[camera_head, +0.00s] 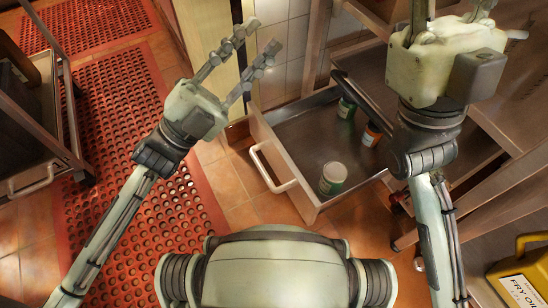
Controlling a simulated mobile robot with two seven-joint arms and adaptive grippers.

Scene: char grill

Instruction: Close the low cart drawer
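The low cart drawer (305,140) is pulled out from the steel cart (480,122) and sits near the floor. Its pale bar handle (262,166) is on the front face, toward the left. Inside stand a white-lidded green jar (333,177), another green jar (347,107) and an orange jar (371,134). My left gripper (262,37) is open and empty, beyond the drawer front in the picture and apart from the handle. My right gripper (452,12) is over the cart side at the upper right; its fingertips are cut off by the top edge.
Red perforated mats (112,120) lie on the tiled floor at left. A dark cart (45,130) with a handle stands at the far left. A tiled wall (278,60) rises behind the drawer. A yellow fry oil jug (520,275) is at lower right.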

